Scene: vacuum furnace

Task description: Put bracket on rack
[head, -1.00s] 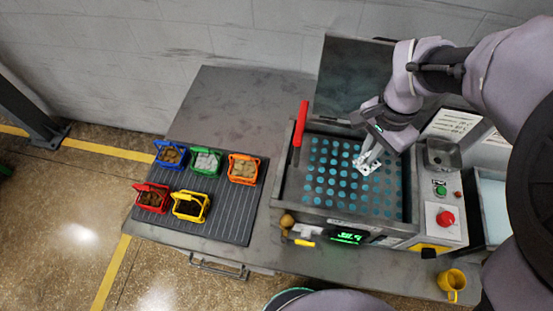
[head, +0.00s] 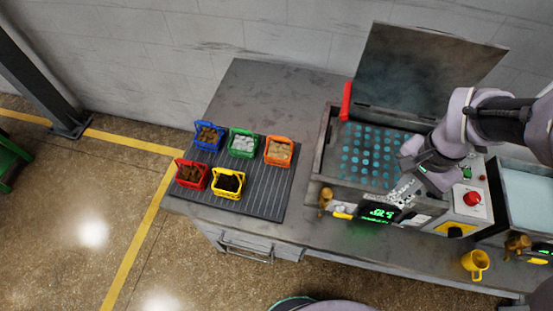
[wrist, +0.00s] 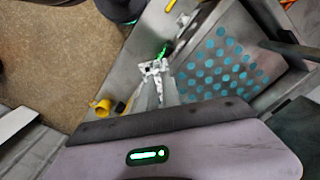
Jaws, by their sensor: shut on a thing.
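My gripper (head: 411,180) is shut on a pale grey, perforated bracket (head: 401,191). It holds the bracket, tilted, near the front right rim of the open furnace, above the front panel in the head view. The bracket also shows at the fingertips in the wrist view (wrist: 154,69), where the fingers hide part of it. A dark ribbed rack (head: 268,208) lies flat on the bench left of the furnace, with several small coloured baskets on it. The furnace's floor plate (head: 368,155) has teal holes and is bare where it shows.
The furnace lid (head: 420,65) stands open at the back, with a red handle (head: 346,102) at the left rim. Brass fittings and a green display (head: 378,215) are on the front. A yellow mug (head: 475,264) stands at the bench's front right. The rack's front strip is free.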

